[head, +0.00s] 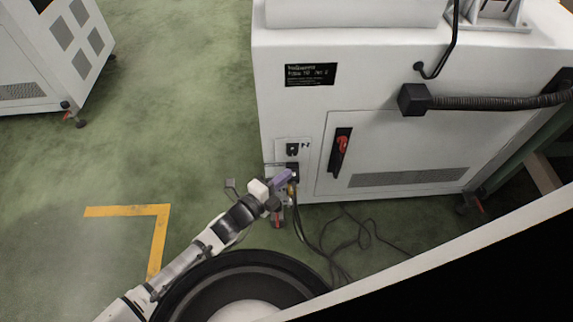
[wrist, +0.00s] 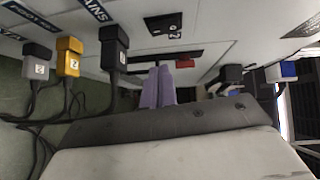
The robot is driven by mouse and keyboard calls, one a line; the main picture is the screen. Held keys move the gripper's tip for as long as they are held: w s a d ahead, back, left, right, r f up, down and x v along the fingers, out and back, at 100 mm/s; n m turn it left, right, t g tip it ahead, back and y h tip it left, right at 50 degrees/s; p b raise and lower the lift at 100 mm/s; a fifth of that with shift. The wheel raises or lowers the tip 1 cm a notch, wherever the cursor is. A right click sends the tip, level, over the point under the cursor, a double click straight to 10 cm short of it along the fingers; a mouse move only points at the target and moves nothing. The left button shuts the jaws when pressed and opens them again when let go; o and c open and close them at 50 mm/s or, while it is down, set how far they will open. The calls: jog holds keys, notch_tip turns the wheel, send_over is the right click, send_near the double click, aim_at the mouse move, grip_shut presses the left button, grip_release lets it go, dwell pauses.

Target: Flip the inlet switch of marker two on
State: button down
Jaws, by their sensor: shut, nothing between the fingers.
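The white marker cabinet (head: 400,130) stands in front of me in the head view. A black switch-like fitting (head: 292,149) sits on a small plate low on its left side, beside a small mark. In the wrist view a black fitting (wrist: 163,24) sits beside a mark that looks like a 2. Its on or off position is too small to tell. My gripper (head: 287,176), with purple fingers, is just below the fitting in the head view. In the wrist view the purple fingers (wrist: 158,86) are together and empty; whether they touch the cabinet cannot be told.
Black (wrist: 113,50), yellow (wrist: 68,57) and grey (wrist: 37,60) plugs with cables are close to the fingers. Loose cables (head: 345,235) lie on the floor. A red handle (head: 342,146) is on the cabinet front. Another white cabinet (head: 45,60) stands far left.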

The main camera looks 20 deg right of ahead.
jog(key=w, duration=0.1)
jog(key=w+d, duration=0.1)
jog(key=w, duration=0.1)
jog(key=w+d+b, duration=0.1)
jog(key=shift+w+d+f, duration=0.25)
jog(key=shift+w+f, duration=0.05)
jog(key=shift+d, duration=0.1)
